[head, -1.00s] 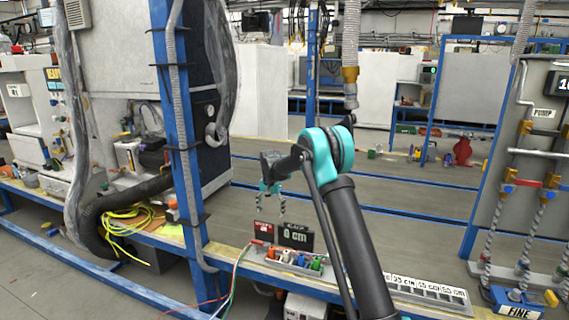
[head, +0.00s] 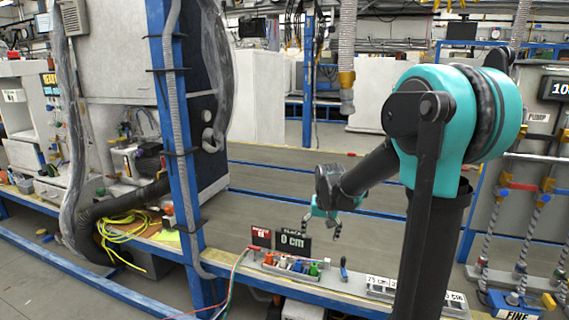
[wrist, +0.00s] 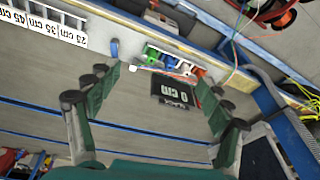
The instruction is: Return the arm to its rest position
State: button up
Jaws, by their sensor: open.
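My gripper (head: 322,229) hangs above the bench, right of the small display reading "0 cm" (head: 293,243) in the head view. My arm (head: 440,140) is bent, with its large teal joint at the right of that view. In the wrist view my gripper (wrist: 160,95) has its two fingers wide apart, with nothing between them in its grasp. The display also shows in the wrist view (wrist: 172,92), beyond the fingers. The fingertips look apart from the bench.
A rack of coloured connectors (head: 290,265) sits on the bench edge, with a labelled strip (head: 385,288) to its right. A blue post (head: 175,130) stands at left. Hoses hang at right near the pump panel (head: 535,150).

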jog(key=s+d+f, duration=0.2)
jog(key=s, duration=0.5)
jog(key=s+d+f+n+t, duration=0.1)
jog(key=s+d+f, duration=0.1)
jog(key=s, duration=0.6)
jog(key=s+d+f, duration=0.2)
jog(key=s+d, duration=0.1)
jog(key=s, duration=0.4)
jog(key=shift+s+f, duration=0.25)
jog(key=shift+f, duration=0.05)
